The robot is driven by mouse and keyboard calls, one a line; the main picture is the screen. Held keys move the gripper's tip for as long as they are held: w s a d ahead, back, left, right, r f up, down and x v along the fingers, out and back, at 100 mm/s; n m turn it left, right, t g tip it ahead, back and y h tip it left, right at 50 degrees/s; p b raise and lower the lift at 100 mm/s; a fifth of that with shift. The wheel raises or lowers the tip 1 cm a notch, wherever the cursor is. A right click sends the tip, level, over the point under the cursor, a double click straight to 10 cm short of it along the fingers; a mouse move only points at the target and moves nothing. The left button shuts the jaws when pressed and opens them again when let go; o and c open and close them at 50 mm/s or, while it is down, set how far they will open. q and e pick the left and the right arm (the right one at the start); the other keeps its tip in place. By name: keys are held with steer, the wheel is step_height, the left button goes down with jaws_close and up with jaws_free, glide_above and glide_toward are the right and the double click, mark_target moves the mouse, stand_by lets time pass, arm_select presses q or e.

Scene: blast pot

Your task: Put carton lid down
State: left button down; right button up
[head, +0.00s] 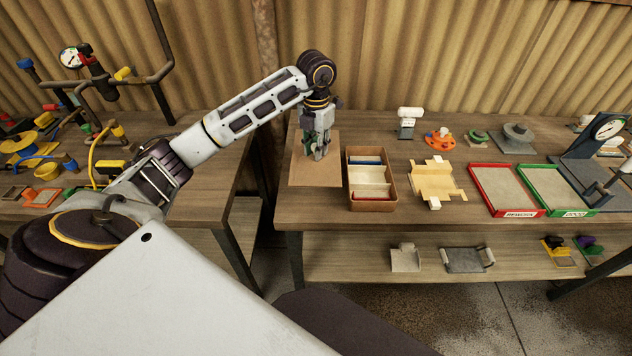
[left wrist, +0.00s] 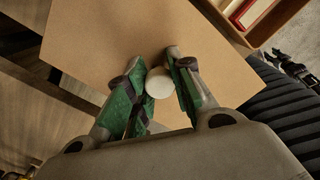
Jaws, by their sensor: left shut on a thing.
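The carton lid (head: 315,176) is a flat brown panel at the left end of the right-hand table, just left of the carton. In the left wrist view the lid (left wrist: 110,35) lies flat below the fingers, with a pale round knob (left wrist: 159,82) on it. My left gripper (head: 318,153) points down over the lid and is shut on the knob. I cannot tell whether the lid touches the tabletop. The open carton (head: 372,206) has dividers and pale, blue and red contents; its rim also shows in the left wrist view (left wrist: 222,22). My right gripper is out of view.
Right of the carton lie a tan flattened piece (head: 435,183), a red-rimmed tray (head: 512,213) and a green-rimmed tray (head: 566,211). A gap separates this table from the cluttered left table (head: 215,170). Bare tabletop (head: 325,212) shows in front of the lid.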

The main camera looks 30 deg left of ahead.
mark_target(316, 163)
arm_select(q)
step_height(316, 163, down, 5)
steer(key=shift+f, duration=0.65)
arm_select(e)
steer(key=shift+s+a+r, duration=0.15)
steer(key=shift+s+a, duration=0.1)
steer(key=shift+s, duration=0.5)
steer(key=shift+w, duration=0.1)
